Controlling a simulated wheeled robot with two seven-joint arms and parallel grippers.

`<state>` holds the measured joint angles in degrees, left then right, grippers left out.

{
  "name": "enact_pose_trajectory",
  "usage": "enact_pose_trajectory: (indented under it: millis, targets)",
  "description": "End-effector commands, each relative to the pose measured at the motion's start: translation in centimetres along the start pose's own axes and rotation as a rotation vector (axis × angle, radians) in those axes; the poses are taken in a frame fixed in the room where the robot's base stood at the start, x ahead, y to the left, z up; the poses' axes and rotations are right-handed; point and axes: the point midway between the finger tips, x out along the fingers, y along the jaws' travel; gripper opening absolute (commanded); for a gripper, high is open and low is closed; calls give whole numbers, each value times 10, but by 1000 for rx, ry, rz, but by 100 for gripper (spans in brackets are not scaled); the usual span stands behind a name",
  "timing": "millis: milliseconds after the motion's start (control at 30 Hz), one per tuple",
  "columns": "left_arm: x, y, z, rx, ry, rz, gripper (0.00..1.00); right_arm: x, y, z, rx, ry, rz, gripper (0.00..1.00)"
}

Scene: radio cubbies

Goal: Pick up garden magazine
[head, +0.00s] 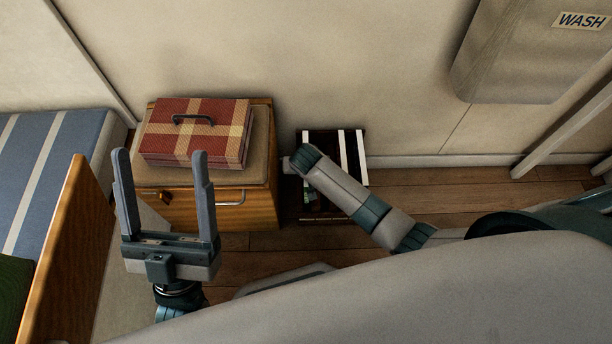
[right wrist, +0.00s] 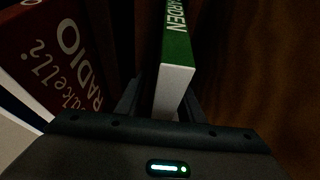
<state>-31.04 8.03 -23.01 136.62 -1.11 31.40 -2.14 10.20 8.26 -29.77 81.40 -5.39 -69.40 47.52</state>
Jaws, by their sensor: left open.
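The garden magazine (right wrist: 178,48) stands on edge in the right wrist view, with a green spine lettered "GARDEN" and a pale end facing the camera. My right gripper (right wrist: 160,98) has its dark fingers on either side of it; whether they touch it is too dark to tell. In the head view my right arm reaches down to a dark rack (head: 328,219) on the floor, and its fingers are hidden there. My left gripper (head: 160,165) is open and empty, raised in front of the wooden cabinet (head: 258,205).
A dark red item lettered "RADIO" (right wrist: 65,50) is left of the magazine. A red checked case (head: 205,145) lies on the cabinet. A striped bed (head: 50,160) with a wooden board (head: 75,240) is at left. Wooden floor (head: 440,190) is clear right of the rack.

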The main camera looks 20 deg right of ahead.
Motion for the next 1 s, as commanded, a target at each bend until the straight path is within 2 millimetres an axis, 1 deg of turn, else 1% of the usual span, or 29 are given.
enact_pose_trajectory:
  millis: [33, 67, 100, 133, 1000]
  targets:
    - [0, 0, 0, 0, 0, 0, 77, 0, 0, 0, 0, 0, 0, 22]
    - [0, 0, 0, 0, 0, 0, 77, 0, 0, 0, 0, 0, 0, 14]
    - [0, 0, 0, 0, 0, 0, 77, 0, 0, 0, 0, 0, 0, 5]
    - [0, 0, 0, 0, 0, 0, 77, 0, 0, 0, 0, 0, 0, 0]
    - [0, 0, 0, 0, 1, 0, 77, 0, 0, 0, 0, 0, 0, 0]
